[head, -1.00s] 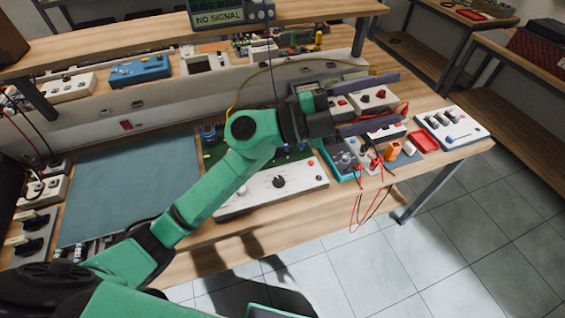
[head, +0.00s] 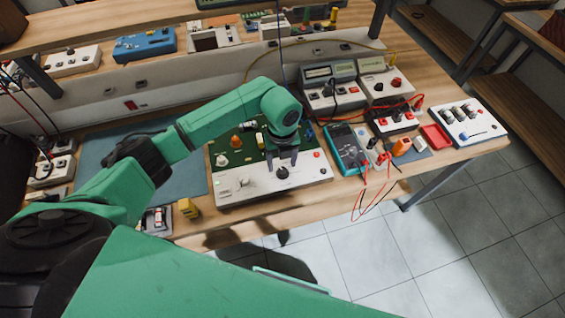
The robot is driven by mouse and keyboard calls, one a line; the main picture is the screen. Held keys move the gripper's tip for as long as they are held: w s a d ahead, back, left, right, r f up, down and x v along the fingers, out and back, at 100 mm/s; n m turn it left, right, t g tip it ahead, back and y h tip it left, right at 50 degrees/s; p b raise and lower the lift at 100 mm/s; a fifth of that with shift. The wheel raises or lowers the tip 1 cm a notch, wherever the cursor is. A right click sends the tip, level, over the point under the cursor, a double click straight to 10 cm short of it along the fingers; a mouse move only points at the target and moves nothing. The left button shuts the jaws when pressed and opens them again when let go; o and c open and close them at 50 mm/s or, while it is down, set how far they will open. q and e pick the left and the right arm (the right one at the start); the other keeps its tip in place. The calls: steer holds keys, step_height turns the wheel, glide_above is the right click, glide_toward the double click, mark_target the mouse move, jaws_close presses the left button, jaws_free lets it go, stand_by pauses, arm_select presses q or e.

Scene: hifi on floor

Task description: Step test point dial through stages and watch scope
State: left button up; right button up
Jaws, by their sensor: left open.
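The white control panel (head: 255,188) lies at the front of the bench, with a black dial (head: 282,173) at its middle right. A green circuit board (head: 226,157) is behind the panel. My left gripper (head: 282,161) points down just above the dial, open, with a fingertip towards either side of it. I cannot tell whether the fingers touch the dial. Only the bottom edge of the scope (head: 216,3) shows at the top of the picture; its screen is out of view. My right gripper is not in view.
Right of the panel are a teal multimeter (head: 347,148) with red and black leads, a red tray (head: 436,136) and a white box with knobs (head: 465,122). Grey instruments (head: 331,88) stand behind. A blue mat (head: 190,178) lies left. Leads hang over the front edge.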

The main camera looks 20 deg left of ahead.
mark_target(283, 170)
arm_select(q)
steer(key=shift+d+f, duration=0.1)
steer(key=shift+f, duration=1.35)
jaws_close()
steer(key=m+b, duration=0.3)
steer(key=shift+f+m, duration=0.15)
steer(key=shift+m, duration=0.15)
steer(key=m+b, duration=0.2)
steer(key=shift+m+b, duration=0.3)
steer(key=shift+m, duration=0.1)
steer(key=shift+m+b, duration=0.5)
steer(key=shift+m, duration=0.2)
steer(key=shift+r, duration=0.2)
